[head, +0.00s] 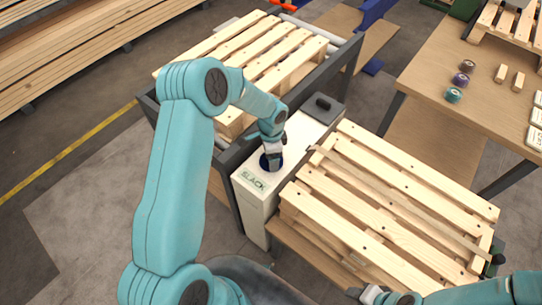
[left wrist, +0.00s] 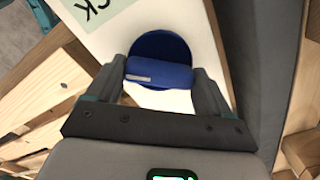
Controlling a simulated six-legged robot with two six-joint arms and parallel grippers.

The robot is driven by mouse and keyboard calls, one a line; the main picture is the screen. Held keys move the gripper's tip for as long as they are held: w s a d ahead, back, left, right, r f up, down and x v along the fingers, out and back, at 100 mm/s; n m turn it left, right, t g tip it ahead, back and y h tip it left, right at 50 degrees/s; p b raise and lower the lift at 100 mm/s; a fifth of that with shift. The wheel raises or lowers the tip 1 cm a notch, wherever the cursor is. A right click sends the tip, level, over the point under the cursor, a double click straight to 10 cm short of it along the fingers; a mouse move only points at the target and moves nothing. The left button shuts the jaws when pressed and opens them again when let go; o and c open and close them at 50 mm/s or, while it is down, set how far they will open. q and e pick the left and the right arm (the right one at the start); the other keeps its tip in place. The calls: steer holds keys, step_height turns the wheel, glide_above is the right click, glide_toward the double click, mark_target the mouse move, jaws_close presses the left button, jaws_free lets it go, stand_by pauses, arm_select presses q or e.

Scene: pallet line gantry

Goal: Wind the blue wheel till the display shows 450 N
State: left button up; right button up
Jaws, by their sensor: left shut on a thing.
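The blue wheel (head: 264,163) is on top of a white box (head: 257,208) between two pallets, mostly hidden by my left gripper (head: 272,150) in the head view. In the left wrist view the wheel (left wrist: 160,43) is a round blue disc with a raised bar grip (left wrist: 160,73). My left gripper (left wrist: 160,80) is shut on that bar, one finger at each end. The pale green panel (head: 252,181) beside the wheel reads SLACK; only its last letters show in the wrist view (left wrist: 95,10). My right gripper (head: 380,296) is low in the head view, its jaws unclear.
A wooden pallet (head: 385,205) lies close to the right of the box. Another pallet (head: 260,60) is behind a dark rail (head: 345,60) to the left. A table (head: 470,90) at the right holds small coloured rolls.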

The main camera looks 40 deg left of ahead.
arm_select(q)
steer(key=shift+f+m+b, duration=0.1)
steer(key=shift+m+b, duration=0.25)
steer(key=shift+m, duration=1.65)
steer(key=shift+d, duration=0.1)
steer(key=o, duration=0.9)
steer(key=shift+o, duration=0.2)
steer(key=shift+r, duration=0.5)
step_height(320, 180, up, 15)
steer(key=shift+r, duration=0.15)
